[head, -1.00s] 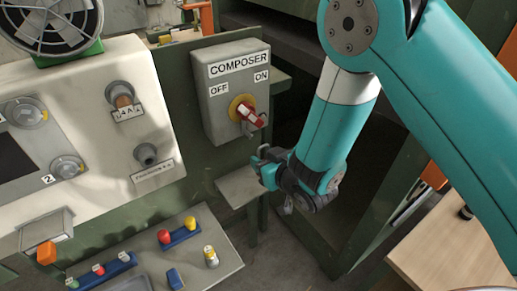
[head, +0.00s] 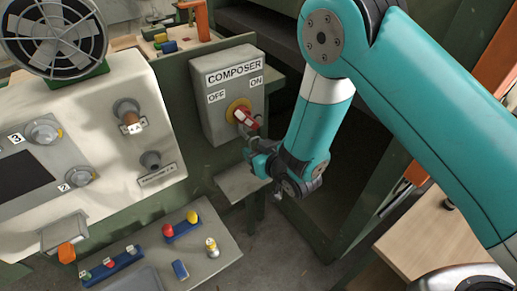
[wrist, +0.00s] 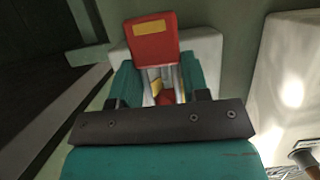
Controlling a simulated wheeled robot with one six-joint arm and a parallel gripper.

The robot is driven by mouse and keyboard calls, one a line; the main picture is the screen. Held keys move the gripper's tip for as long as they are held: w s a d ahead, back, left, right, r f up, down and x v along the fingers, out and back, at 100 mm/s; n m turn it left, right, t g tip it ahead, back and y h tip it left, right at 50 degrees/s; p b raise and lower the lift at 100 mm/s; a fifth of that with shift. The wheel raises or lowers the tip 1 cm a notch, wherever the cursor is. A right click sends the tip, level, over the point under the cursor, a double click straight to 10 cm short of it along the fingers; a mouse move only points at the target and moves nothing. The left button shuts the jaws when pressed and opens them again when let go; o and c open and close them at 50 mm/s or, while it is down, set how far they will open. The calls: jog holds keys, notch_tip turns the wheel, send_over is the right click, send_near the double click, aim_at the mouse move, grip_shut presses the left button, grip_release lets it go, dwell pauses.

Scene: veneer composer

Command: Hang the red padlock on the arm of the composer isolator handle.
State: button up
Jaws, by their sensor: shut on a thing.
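The isolator handle (head: 243,116), red on a yellow disc, is on the grey COMPOSER box (head: 222,117); its arm slants to the lower right. My gripper (head: 250,152) is just below the arm's end, close to the box. In the wrist view, my gripper (wrist: 160,85) is shut on the red padlock (wrist: 152,46). Its red body with a yellow label sticks out past the fingers, and light metal shackle parts show between them. Some red and yellow shows behind the shackle. I cannot tell whether the shackle is around the arm. The head view mostly hides the padlock.
The pale console (head: 100,160) with knobs and a fan (head: 53,35) stands to the left. A low grey shelf with several coloured pieces (head: 182,227) is below. A small grey ledge (head: 245,183) lies under my gripper. A wooden table (head: 440,240) is at the right.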

jog(key=shift+b+x, duration=0.85)
jog(key=shift+x, duration=1.55)
jog(key=shift+w+a+r, duration=0.1)
jog(key=shift+a+r, duration=0.05)
jog(key=o, duration=1)
jog(key=v, duration=1.7)
jog(key=shift+d+r, duration=0.15)
jog(key=shift+d, duration=0.1)
